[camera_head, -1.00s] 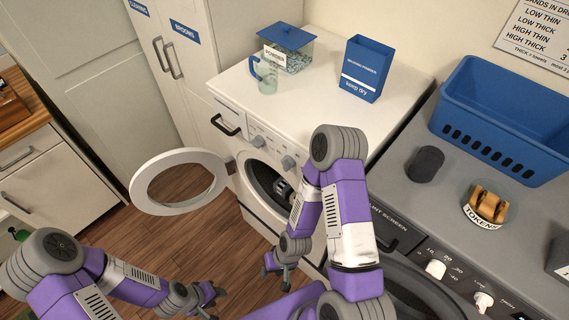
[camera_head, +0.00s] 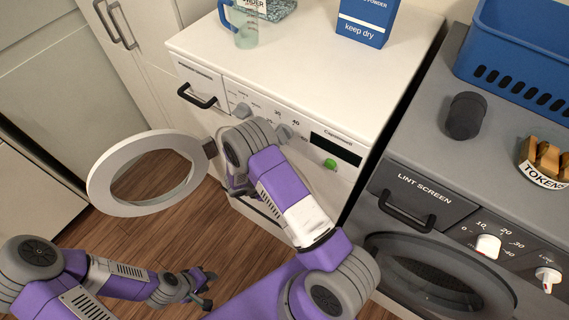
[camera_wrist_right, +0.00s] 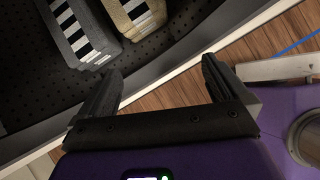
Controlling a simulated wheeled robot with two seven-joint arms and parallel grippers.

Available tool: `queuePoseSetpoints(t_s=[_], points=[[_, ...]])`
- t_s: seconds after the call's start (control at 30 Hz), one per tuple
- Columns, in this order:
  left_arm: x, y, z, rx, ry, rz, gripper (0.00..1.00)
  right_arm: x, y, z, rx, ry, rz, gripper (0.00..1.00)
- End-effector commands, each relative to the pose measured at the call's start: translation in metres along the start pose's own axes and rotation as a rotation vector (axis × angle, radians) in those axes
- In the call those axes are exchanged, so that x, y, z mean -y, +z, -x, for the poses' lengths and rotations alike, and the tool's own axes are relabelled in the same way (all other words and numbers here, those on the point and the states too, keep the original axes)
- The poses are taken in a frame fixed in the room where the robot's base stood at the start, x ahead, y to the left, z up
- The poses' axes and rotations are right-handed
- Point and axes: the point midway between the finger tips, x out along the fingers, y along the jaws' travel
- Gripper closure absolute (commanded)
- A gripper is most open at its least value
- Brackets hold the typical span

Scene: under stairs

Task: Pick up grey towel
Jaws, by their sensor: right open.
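In the right wrist view a grey folded towel (camera_wrist_right: 76,34) with dark and white striped ends lies on a dark surface dotted with small holes. A beige folded towel (camera_wrist_right: 136,14) with similar stripes lies close on its right. My right gripper (camera_wrist_right: 158,82) is open and empty, its fingertips short of both towels. In the head view my right arm covers the washing machine's door opening and hides the right gripper and the towels. My left gripper (camera_head: 205,288) is low on the left over the floor, its fingers apart and empty.
The white washing machine (camera_head: 290,60) has its round door (camera_head: 104,181) swung open to the left. A grey machine (camera_head: 403,165) with a blue basket (camera_head: 520,45) and a token holder (camera_head: 543,180) stands on the right. Wooden floor (camera_head: 130,240) is free on the left.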

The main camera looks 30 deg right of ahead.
Motion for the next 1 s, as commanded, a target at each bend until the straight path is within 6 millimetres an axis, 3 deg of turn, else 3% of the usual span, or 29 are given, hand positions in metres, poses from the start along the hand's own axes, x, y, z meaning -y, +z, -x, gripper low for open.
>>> queuePoseSetpoints(t_s=[0.03, 0.1, 0.2, 0.3, 0.47, 0.77, 1.0], points=[[0.008, -0.001, -0.021, 0.000, 0.000, 0.000, 0.62, -0.026, 0.006, -0.014, 0.127, 0.075, 0.071, 0.00], [0.012, -0.002, -0.032, 0.000, 0.000, 0.000, 0.62, -0.056, 0.022, -0.013, 0.281, 0.162, 0.145, 0.00], [0.015, -0.002, -0.042, 0.000, 0.000, 0.000, 0.62, -0.088, 0.038, -0.003, 0.444, 0.252, 0.208, 0.00], [0.017, -0.002, -0.046, 0.000, 0.000, 0.000, 0.62, -0.105, 0.045, 0.005, 0.533, 0.302, 0.238, 0.00], [0.020, -0.003, -0.053, -0.001, 0.000, 0.000, 0.62, -0.110, 0.037, -0.008, 0.564, 0.318, 0.249, 0.00], [0.028, -0.004, -0.074, -0.001, 0.000, 0.000, 0.62, -0.108, 0.000, -0.061, 0.559, 0.316, 0.247, 0.00], [0.029, -0.004, -0.077, 0.000, 0.000, 0.000, 0.62, -0.117, 0.017, -0.075, 0.558, 0.316, 0.244, 0.00]])
